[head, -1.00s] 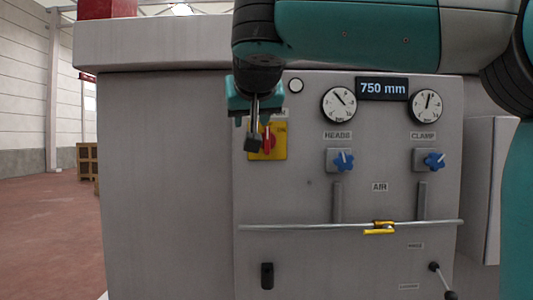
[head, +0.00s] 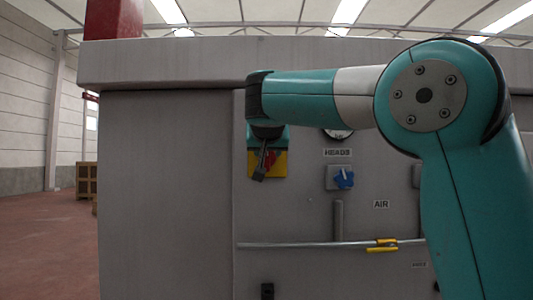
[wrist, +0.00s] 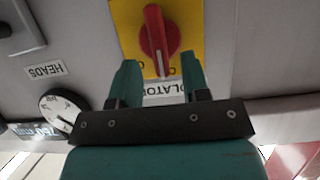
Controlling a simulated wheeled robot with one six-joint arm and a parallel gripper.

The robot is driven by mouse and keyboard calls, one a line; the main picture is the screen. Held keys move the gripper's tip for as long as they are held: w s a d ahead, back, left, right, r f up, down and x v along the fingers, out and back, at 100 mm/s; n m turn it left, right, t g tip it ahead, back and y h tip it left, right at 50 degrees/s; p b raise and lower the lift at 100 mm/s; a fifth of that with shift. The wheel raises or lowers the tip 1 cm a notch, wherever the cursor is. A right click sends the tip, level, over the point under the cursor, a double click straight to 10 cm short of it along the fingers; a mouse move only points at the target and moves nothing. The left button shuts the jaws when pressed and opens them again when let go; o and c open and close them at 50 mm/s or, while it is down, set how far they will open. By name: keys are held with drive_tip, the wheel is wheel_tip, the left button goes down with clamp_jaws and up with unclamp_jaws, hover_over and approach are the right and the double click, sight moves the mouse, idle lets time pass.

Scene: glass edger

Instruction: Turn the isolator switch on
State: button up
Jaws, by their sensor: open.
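The isolator switch has a red handle (wrist: 158,38) on a yellow plate (wrist: 187,22); the wrist view is upside down, with part of its label below. The handle lies nearly along the picture's vertical, slightly tilted. My gripper (wrist: 160,68) is open and empty, its two teal fingers either side of the handle's lower end. Whether they reach its depth is unclear. In the head view my gripper (head: 261,168) hangs in front of the yellow plate (head: 281,165), hiding much of the red handle (head: 270,158).
The grey cabinet panel carries a blue HEADS knob (head: 343,178) right of the switch and a horizontal rail (head: 310,244) with a yellow clasp (head: 383,246) below. A gauge (wrist: 62,112) shows in the wrist view. My arm covers the panel's upper right. Open floor lies at left.

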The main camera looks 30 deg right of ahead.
sight(267, 158)
drive_tip(key=shift+x, duration=1.4)
clamp_jaws()
